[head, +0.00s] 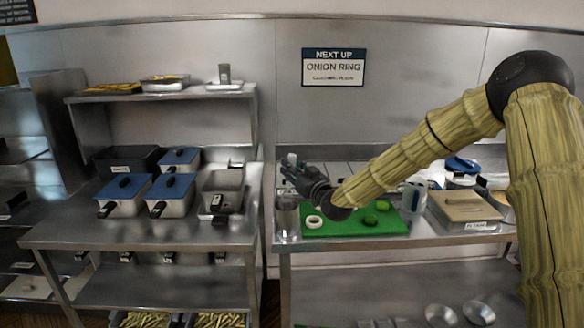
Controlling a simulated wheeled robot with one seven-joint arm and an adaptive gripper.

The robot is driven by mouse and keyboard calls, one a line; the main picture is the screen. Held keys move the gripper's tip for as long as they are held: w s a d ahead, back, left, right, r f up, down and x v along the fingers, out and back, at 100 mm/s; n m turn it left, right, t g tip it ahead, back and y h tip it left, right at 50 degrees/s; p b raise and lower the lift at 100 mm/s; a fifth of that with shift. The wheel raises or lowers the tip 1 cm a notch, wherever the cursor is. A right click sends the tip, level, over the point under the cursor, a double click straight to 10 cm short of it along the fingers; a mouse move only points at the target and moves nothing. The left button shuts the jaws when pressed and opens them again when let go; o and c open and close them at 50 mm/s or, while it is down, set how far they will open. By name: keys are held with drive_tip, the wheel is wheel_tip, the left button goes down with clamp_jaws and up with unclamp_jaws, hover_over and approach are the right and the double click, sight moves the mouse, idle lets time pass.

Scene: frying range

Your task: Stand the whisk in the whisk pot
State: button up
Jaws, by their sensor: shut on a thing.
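My gripper (290,172) is above the left end of the right-hand counter, with its fingers pointing left. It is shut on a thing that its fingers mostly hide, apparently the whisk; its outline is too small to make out. A grey metal cylindrical pot (287,218), which looks like the whisk pot, stands upright at the counter's front left corner. It is below my gripper and apart from it. What is inside the pot cannot be seen.
A green board (345,226) beside the pot holds a white ring (314,222) and green pieces (376,213). A clear container (413,196) and a lidded box (464,206) stand to the right.

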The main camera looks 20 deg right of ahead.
drive_tip(key=shift+f+b, duration=1.4)
drive_tip(key=shift+f, duration=0.85)
drive_tip(key=o, duration=1.1)
